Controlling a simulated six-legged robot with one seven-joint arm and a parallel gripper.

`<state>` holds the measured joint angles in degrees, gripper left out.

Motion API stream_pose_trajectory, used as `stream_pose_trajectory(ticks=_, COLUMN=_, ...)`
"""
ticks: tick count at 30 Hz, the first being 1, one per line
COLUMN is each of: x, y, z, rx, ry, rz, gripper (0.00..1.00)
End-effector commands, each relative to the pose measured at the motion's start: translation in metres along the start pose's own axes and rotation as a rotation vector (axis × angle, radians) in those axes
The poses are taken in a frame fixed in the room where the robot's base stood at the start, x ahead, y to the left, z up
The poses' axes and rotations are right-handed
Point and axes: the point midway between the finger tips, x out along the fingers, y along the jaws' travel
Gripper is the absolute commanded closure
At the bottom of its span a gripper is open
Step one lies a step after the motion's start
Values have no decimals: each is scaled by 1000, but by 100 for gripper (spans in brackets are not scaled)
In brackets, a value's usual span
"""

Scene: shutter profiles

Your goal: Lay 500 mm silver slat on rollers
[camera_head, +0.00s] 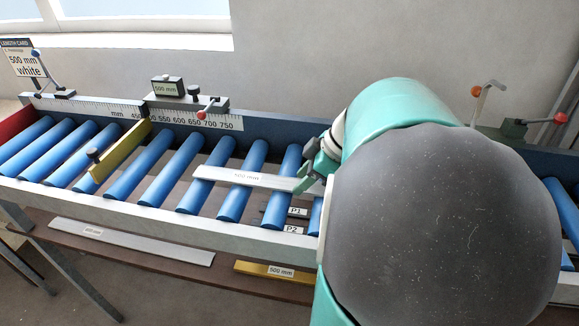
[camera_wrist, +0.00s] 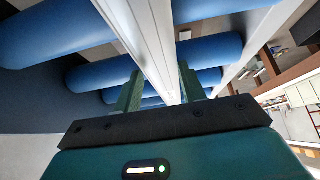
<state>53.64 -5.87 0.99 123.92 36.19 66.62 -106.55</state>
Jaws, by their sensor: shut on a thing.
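A silver slat (camera_head: 225,175) with a small, hard-to-read mm label lies lengthwise across the blue rollers (camera_head: 185,175) in the head view. In the wrist view the slat (camera_wrist: 140,35) runs away between the two green fingers of my gripper (camera_wrist: 160,90). The slat is over or on the rollers; I cannot tell whether it touches them.
A yellow stop bar (camera_head: 120,155) crosses the rollers left of the slat. A gauge (camera_head: 167,87) reads 500 mm; the length card (camera_head: 22,63) reads 500 mm white. Another silver slat (camera_head: 150,244) and a gold 500 mm slat (camera_head: 250,267) lie on the brown shelf below.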

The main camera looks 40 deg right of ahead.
Motion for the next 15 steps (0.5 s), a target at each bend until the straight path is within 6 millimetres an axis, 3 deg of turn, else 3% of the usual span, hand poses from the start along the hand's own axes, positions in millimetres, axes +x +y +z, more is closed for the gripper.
stream_pose_trajectory(ticks=3, x=2, y=0, z=1, rx=0, ry=0, rz=0, gripper=82)
stream_pose_trajectory(ticks=4, x=1, y=0, z=1, rx=0, ry=0, rz=0, gripper=54)
stream_pose_trajectory(ticks=7, x=1, y=0, z=1, rx=0, ry=0, rz=0, gripper=34)
stream_pose_trajectory(ticks=15, x=1, y=0, z=1, rx=0, ry=0, rz=0, gripper=34)
